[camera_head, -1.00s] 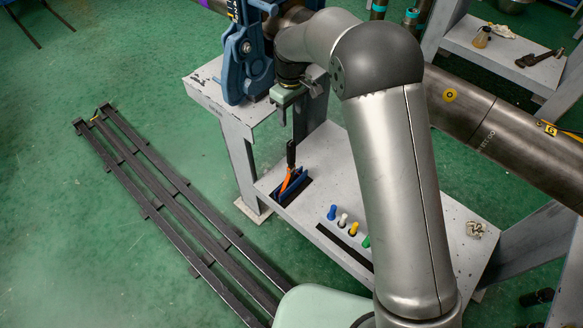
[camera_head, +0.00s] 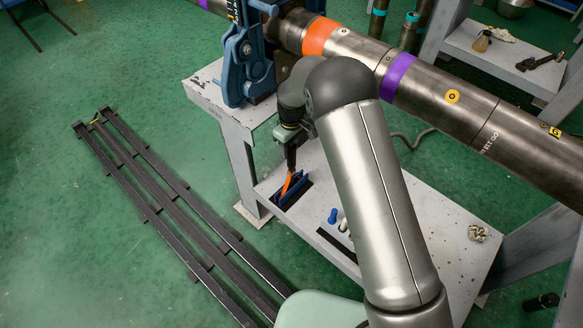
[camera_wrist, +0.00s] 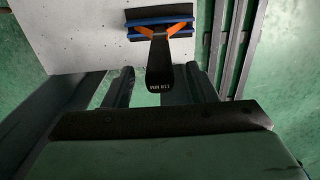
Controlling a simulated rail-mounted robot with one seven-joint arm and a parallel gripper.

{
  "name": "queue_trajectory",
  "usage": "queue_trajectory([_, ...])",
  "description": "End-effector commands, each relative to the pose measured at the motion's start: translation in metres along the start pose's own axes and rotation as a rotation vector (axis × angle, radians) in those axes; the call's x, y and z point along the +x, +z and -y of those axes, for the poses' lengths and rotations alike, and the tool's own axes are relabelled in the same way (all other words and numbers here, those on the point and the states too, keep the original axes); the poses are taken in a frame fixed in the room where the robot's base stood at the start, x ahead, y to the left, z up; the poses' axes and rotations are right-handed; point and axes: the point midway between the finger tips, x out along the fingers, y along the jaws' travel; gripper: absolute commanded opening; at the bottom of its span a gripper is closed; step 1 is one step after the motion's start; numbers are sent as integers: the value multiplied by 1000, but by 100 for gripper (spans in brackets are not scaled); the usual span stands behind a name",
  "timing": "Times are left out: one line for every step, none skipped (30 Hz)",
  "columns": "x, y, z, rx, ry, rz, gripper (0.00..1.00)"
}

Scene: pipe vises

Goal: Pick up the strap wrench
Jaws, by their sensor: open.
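The strap wrench stands in a blue-edged slot holder (camera_head: 303,190) on the lower grey shelf. Its orange part (camera_head: 286,184) shows at the slot in the head view, with the dark handle rising above it. In the wrist view the black handle (camera_wrist: 160,65) points toward the camera, with the orange part and the blue holder (camera_wrist: 160,20) behind it. My gripper (camera_wrist: 159,80) is open, with one finger on each side of the handle end and gaps visible. In the head view my gripper (camera_head: 290,143) is just above the wrench, partly hidden by my arm.
A blue vise (camera_head: 245,60) and a long steel pipe (camera_head: 440,95) are above. Dark rails (camera_head: 170,210) lie on the green floor at left.

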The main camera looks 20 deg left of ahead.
Motion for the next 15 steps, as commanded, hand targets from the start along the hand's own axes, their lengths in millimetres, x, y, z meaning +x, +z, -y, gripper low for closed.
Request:
queue_trajectory([3,0,0,0,0,0,52])
queue_trajectory([4,0,0,0,0,0,52])
queue_trajectory([4,0,0,0,0,-1,52])
queue_trajectory([3,0,0,1,0,-1,52])
queue_trajectory([3,0,0,0,0,-1,52])
queue_trajectory([3,0,0,1,0,-1,52])
queue_trajectory([3,0,0,1,0,-1,49])
queue_trajectory([3,0,0,1,0,-1,41])
queue_trajectory([3,0,0,1,0,-1,30])
queue_trajectory([3,0,0,1,0,-1,21])
queue_trajectory([3,0,0,1,0,-1,13])
queue_trajectory([3,0,0,1,0,-1,2])
queue_trajectory([3,0,0,1,0,-1,0])
queue_trajectory([3,0,0,1,0,-1,0])
queue_trajectory([2,-1,0,1,1,-3,0])
